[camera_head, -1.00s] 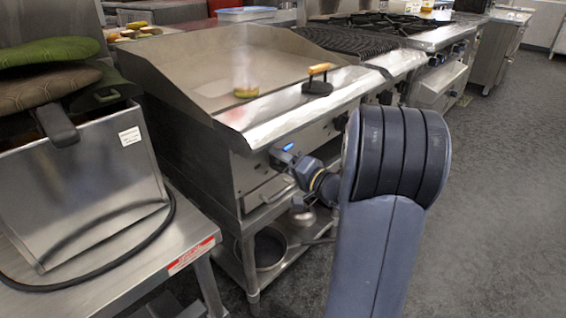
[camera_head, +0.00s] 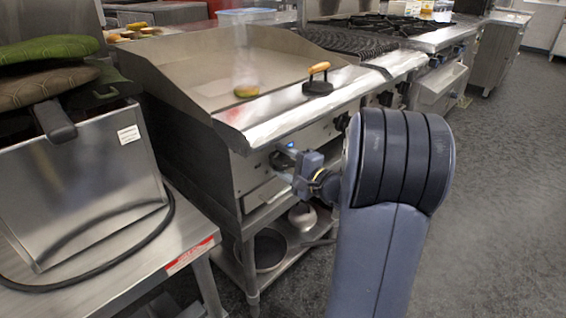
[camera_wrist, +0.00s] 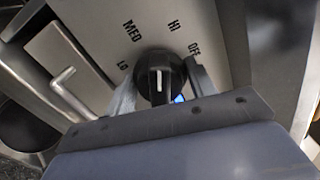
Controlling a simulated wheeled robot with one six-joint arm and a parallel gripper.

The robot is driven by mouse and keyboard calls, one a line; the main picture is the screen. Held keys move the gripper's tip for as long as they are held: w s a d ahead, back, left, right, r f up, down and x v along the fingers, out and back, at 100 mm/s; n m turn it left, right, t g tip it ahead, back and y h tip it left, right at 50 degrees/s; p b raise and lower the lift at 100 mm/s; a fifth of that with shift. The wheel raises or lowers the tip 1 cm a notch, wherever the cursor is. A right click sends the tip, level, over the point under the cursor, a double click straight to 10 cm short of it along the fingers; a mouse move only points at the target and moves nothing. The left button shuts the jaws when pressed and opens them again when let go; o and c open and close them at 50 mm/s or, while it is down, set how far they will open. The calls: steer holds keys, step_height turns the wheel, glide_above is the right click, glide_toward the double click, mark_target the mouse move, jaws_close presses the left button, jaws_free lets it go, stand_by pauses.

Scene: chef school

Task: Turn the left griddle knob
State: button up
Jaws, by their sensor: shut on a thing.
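The griddle (camera_head: 240,70) stands in the middle of the head view, with its front panel facing my arm. The left griddle knob (camera_wrist: 158,72) is round and black with a white line, and sits on the panel in the wrist view. LO, MED, HI and OFF labels are printed around it. My gripper (camera_wrist: 160,84) is shut on the knob, one finger on each side.
A patty (camera_head: 246,91) and a press with a wooden handle (camera_head: 318,79) are on the griddle. A steel table (camera_head: 110,275) is at left. Open floor (camera_head: 500,220) lies at right.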

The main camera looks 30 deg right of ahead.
steer(key=m+p, duration=0.2)
steer(key=m, duration=0.4)
steer(key=shift+m, duration=0.3)
steer(key=m+p, duration=0.2)
steer(key=m, duration=0.1)
steer(key=shift+m+p, duration=0.85)
steer(key=shift+m, duration=0.75)
steer(key=o, duration=0.7)
steer(key=shift+s, duration=0.1)
steer(key=p+v, duration=0.1)
steer(key=v, duration=0.9)
steer(key=shift+s+d+p, duration=0.15)
steer(key=shift+s+p, duration=0.2)
